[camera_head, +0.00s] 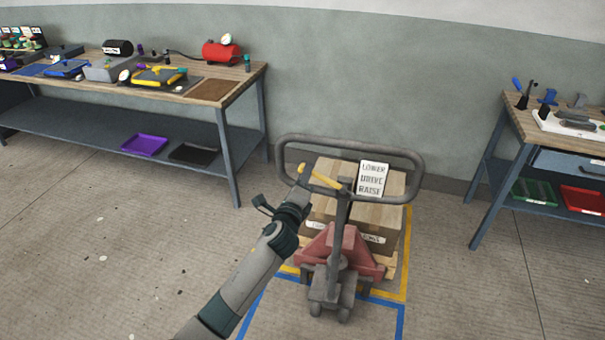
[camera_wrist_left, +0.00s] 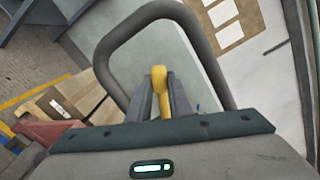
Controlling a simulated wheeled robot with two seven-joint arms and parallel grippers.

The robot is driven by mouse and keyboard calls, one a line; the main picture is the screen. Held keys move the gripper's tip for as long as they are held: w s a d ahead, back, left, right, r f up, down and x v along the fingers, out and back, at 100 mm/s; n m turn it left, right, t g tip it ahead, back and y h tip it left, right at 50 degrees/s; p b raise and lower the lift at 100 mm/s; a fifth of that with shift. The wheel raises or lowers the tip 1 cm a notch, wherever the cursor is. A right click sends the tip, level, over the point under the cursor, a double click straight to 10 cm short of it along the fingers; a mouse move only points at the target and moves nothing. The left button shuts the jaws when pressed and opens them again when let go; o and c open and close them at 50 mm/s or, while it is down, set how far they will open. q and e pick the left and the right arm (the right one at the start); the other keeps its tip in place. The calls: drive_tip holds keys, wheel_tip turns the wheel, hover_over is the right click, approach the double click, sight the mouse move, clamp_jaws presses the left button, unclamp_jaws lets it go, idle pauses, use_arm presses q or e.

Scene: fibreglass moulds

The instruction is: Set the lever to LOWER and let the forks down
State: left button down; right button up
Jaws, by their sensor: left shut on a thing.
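The pallet jack (camera_head: 343,255) stands in the middle of the head view, with a grey looped handle (camera_head: 420,172) at its top. A yellow lever (camera_head: 325,181) sits inside the loop, beside a sign (camera_head: 372,178) reading LOWER, DRIVE, RAISE. My left gripper (camera_head: 302,172) reaches the loop's left part and is shut on the lever. In the left wrist view the yellow lever (camera_wrist_left: 158,85) stands between the two fingers, inside the loop. The forks are hidden under the load. My right gripper is not in view.
Cardboard boxes (camera_head: 322,207) sit on a wooden pallet (camera_head: 391,265) behind the jack, inside yellow and blue floor lines. A workbench (camera_head: 255,78) with tools stands at the left, another (camera_head: 512,118) at the right. The floor at the left front is clear.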

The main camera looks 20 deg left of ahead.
use_arm(q)
drive_tip(key=shift+d+r+m, duration=0.2)
drive_tip(key=shift+r+m, duration=0.1)
drive_tip(key=shift+r, duration=0.05)
drive_tip(key=c, duration=1.6)
unclamp_jaws()
drive_tip(key=shift+s, duration=0.1)
drive_tip(key=shift+s+d+b, duration=0.2)
drive_tip(key=shift+s+b, duration=1.6)
drive_tip(key=shift+s, duration=6.85)
